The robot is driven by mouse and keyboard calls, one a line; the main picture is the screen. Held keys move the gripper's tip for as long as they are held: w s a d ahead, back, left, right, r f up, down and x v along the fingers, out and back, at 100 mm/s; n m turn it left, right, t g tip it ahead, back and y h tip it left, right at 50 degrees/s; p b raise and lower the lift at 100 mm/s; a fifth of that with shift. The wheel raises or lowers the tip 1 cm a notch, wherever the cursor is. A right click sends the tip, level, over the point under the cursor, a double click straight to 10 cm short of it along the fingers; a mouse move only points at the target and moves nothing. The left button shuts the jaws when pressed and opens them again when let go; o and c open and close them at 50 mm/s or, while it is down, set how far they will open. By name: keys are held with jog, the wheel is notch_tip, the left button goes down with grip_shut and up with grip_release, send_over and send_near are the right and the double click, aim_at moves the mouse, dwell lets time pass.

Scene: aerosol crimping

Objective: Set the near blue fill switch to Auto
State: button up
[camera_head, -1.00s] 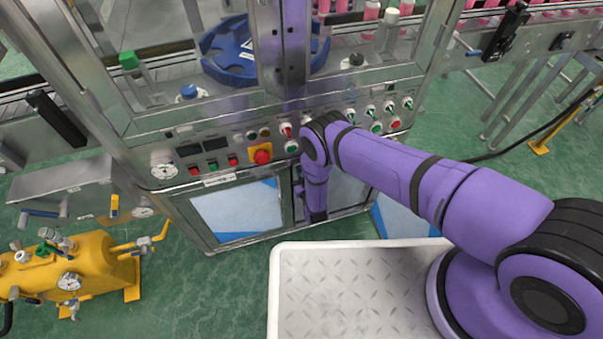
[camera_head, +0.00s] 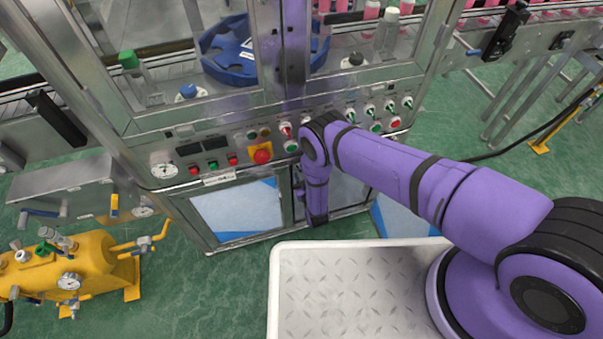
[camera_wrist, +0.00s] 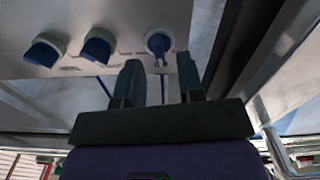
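Blue switches show on a pale panel in the wrist view: a left one (camera_wrist: 43,51), a middle one (camera_wrist: 98,46) and a right one (camera_wrist: 158,43). I cannot read their labels or tell for sure which is the near fill switch. My gripper (camera_wrist: 158,66) has its two dark fingers apart, with a gap between them. The right blue switch lies just beyond the fingertips, in line with this gap; I cannot tell whether they touch it. In the head view, the blue switches and my gripper's fingers are not visible, and my arm covers part of the machine's front.
The machine's front panel (camera_head: 220,150) carries a red emergency button (camera_head: 262,156), buttons and other selector switches. A yellow tank (camera_head: 75,262) stands at the left. A metal bar (camera_wrist: 273,147) runs close on the right in the wrist view.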

jog(key=v, duration=0.9)
jog(key=shift+s, duration=0.25)
